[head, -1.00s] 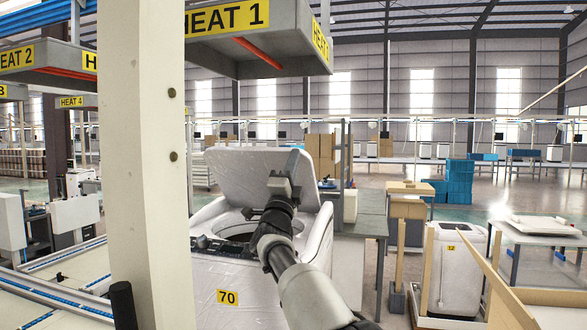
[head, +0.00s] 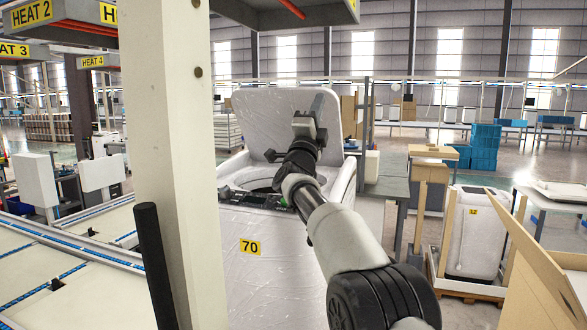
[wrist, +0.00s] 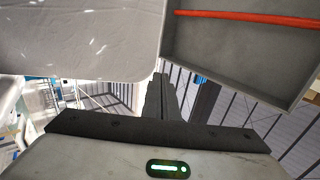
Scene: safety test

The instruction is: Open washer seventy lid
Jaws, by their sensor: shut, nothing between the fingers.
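The washer (head: 275,285) with the yellow "70" label stands ahead of me, wrapped in shiny film. Its white lid (head: 262,115) is raised, tilted up and back, and the round drum opening shows below it. My gripper (head: 322,105) is in front of the lid's right part, with my arm reaching over the washer's top. In the wrist view the lid (wrist: 75,40) fills the upper left, and my gripper's fingers (wrist: 161,95) are together with nothing between them. I cannot tell whether the gripper touches the lid.
A pale post (head: 168,150) stands close on the left, beside a roller conveyor (head: 70,270). A grey overhead heater box (head: 285,12) hangs above the washer. To the right are a workbench (head: 385,185), another wrapped washer (head: 467,232) and an open cardboard box (head: 535,265).

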